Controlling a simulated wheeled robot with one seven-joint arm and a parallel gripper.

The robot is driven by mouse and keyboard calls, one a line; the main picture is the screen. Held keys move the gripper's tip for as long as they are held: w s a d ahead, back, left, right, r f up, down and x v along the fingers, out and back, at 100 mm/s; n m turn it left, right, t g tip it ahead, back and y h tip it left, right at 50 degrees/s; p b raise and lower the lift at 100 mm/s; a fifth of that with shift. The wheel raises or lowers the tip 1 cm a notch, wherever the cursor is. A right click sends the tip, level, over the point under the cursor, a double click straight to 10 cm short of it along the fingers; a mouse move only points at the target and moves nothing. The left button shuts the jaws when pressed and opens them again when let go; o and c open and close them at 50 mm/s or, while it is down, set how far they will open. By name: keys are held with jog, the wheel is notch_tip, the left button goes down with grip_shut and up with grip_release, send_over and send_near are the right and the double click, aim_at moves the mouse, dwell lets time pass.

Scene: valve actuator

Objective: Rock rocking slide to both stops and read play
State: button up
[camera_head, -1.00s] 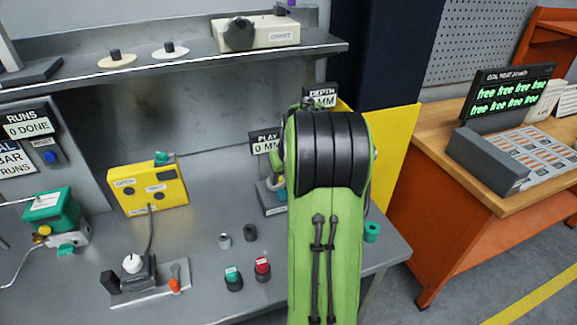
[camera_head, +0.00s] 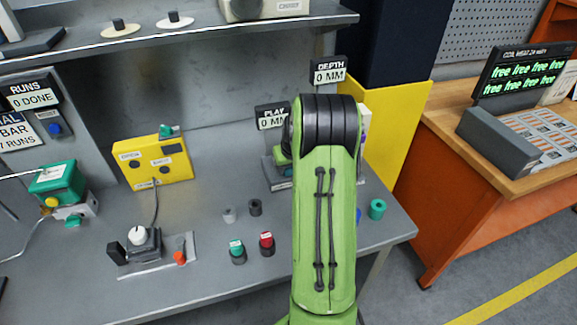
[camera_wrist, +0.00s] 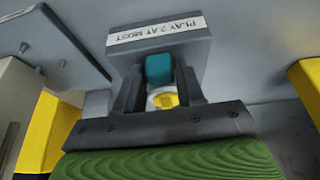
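In the wrist view, a teal block (camera_wrist: 158,68), seemingly the rocking slide, stands in front of a grey plate labelled "PLAY 2 AT MOST" (camera_wrist: 160,36). The two dark fingers of my gripper (camera_wrist: 159,80) stand on either side of it, apart, with what look like narrow gaps. I cannot tell whether either finger touches it. A round yellow and white part (camera_wrist: 163,97) shows between the fingers. In the head view, the grey fixture (camera_head: 278,178) is partly hidden by my green arm, which also hides my gripper. The play sign (camera_head: 271,117) reads 0 MM.
A depth sign (camera_head: 328,72) reads 0 MM; the runs sign (camera_head: 30,96) reads 0 DONE. A yellow box (camera_head: 153,162), a green device (camera_head: 55,184) and green (camera_head: 237,250) and red (camera_head: 267,243) buttons stand on the bench. A shelf (camera_head: 200,40) runs above. A yellow panel (camera_head: 398,130) stands right.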

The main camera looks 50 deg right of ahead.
jog(key=c, duration=0.5)
jog(key=shift+w+a, duration=0.25)
jog(key=shift+a, duration=0.15)
dwell(1.0)
jog(key=shift+s+d+r+b, duration=0.1)
jog(key=shift+s+d+b, duration=0.3)
jog(key=shift+d, duration=0.4)
dwell(1.8)
jog(key=shift+w+a, duration=0.2)
jog(key=shift+a, duration=0.15)
dwell(0.6)
jog(key=o, duration=1)
